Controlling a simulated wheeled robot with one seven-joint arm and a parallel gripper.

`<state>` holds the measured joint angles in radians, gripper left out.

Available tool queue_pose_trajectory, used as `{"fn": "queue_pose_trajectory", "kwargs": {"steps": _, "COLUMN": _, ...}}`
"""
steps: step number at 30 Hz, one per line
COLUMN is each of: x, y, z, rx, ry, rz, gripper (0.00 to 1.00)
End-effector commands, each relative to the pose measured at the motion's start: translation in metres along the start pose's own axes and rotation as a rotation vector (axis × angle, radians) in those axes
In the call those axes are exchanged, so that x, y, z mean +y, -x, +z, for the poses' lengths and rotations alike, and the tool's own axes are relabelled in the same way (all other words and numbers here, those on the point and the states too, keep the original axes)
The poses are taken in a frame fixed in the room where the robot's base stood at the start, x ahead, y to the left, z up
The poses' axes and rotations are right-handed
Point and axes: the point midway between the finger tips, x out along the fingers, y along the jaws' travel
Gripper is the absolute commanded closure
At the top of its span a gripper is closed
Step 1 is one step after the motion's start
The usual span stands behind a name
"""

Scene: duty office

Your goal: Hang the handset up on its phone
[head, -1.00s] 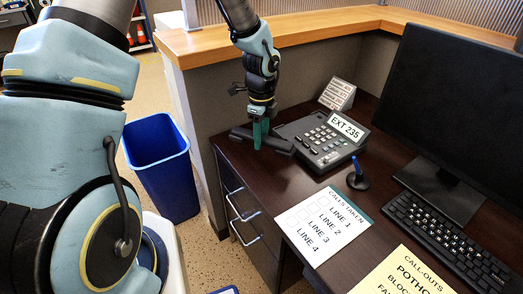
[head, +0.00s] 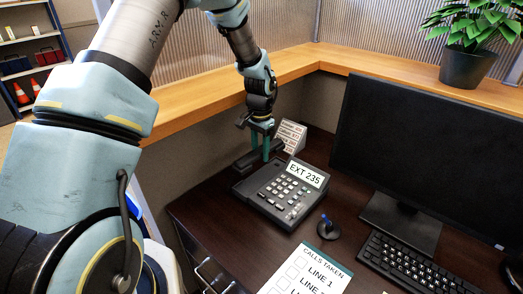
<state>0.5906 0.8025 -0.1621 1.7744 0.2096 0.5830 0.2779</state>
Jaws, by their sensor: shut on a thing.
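The dark handset (head: 243,163) is in the head view at the back left of the desk. My gripper (head: 259,152), with green fingers, points down and is shut on the handset's middle, hiding part of it. The dark desk phone (head: 278,196) lies just in front and to the right, with its keypad and an "EXT 235" label facing up. The handset runs roughly along the phone's upper-left side. I cannot tell whether it touches the phone or is held above the desk.
A small card stand (head: 291,135) is close behind the phone. A wooden ledge (head: 200,105) and partition run behind the arm.

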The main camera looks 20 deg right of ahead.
Motion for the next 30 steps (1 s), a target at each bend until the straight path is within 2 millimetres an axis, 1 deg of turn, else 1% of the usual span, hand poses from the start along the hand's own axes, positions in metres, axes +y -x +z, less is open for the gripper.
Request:
{"fn": "queue_pose_trajectory", "kwargs": {"steps": 3, "x": -0.003, "y": 0.000, "z": -0.002, "rx": 0.000, "ry": 0.056, "rz": -0.002, "gripper": 1.00}}
{"fn": "queue_pose_trajectory", "kwargs": {"steps": 11, "x": -0.003, "y": -0.012, "z": -0.002, "rx": 0.000, "ry": 0.067, "rz": -0.002, "gripper": 1.00}}
{"fn": "queue_pose_trajectory", "kwargs": {"steps": 24, "x": -0.003, "y": -0.052, "z": -0.002, "rx": 0.000, "ry": 0.065, "rz": -0.001, "gripper": 1.00}}
{"fn": "queue_pose_trajectory", "kwargs": {"steps": 30, "x": -0.003, "y": -0.066, "z": -0.002, "rx": 0.000, "ry": 0.065, "rz": -0.002, "gripper": 1.00}}
